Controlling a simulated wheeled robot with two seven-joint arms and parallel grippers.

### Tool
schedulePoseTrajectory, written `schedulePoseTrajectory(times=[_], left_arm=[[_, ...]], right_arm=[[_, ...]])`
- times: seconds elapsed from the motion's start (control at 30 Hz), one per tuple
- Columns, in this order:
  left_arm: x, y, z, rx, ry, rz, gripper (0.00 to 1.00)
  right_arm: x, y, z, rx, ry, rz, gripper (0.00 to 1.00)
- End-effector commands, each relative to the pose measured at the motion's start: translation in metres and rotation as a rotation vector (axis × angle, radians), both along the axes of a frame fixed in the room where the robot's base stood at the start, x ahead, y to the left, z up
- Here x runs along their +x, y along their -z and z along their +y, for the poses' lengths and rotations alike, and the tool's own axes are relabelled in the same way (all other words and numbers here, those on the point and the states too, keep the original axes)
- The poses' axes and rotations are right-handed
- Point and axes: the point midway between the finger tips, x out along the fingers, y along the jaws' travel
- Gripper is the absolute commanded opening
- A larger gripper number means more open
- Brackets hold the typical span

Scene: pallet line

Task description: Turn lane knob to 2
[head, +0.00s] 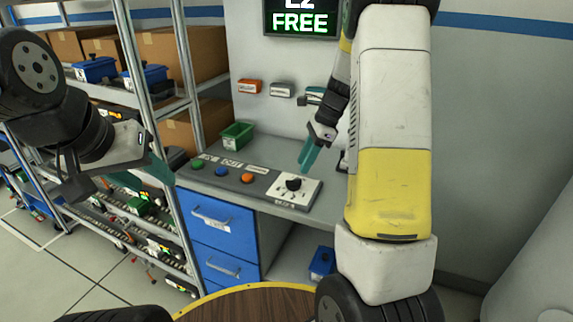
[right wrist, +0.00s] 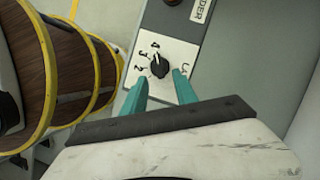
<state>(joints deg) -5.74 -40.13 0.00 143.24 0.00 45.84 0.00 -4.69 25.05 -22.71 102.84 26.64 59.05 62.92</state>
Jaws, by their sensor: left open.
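The lane knob (head: 293,184) is a black dial on a white plate at the right end of the grey control panel. In the right wrist view the knob (right wrist: 159,66) has printed digits beside it, and its white mark seems to point towards the 4. My right gripper (head: 309,158) is above and just behind the knob in the head view. In the right wrist view its teal fingers (right wrist: 160,84) are apart, with the knob just beyond the gap between the tips; contact is not visible. My left gripper (head: 150,170) is open and empty, left of the panel.
The panel (head: 232,176) also carries green, blue and orange buttons. A green bin (head: 237,136) stands behind it, and blue drawers (head: 222,222) are below. A lit sign (head: 301,18) reads FREE. Shelving (head: 150,85) with boxes stands at left, near my left gripper.

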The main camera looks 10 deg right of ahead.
Motion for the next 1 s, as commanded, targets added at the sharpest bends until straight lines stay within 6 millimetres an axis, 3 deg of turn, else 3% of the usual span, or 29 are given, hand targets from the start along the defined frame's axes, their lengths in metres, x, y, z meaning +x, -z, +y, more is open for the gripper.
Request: schedulePoseTrajectory(times=[0.3, 0.7, 0.9, 1.0], left_arm=[[0.000, 0.000, 0.000, 0.000, 0.000, 0.000, 0.45], [0.000, 0.000, 0.000, 0.000, 0.000, 0.000, 0.45], [0.000, 0.000, 0.000, 0.000, 0.000, 0.000, 0.45], [0.000, 0.000, 0.000, 0.000, 0.000, 0.000, 0.45]], right_arm=[[0.000, 0.045, 0.019, 0.000, -0.003, 0.002, 0.35], [0.001, 0.054, 0.023, -0.001, -0.003, -0.001, 0.35], [0.001, 0.054, 0.023, -0.001, -0.003, -0.001, 0.00], [0.001, 0.054, 0.023, 0.000, -0.003, -0.001, 0.00]])
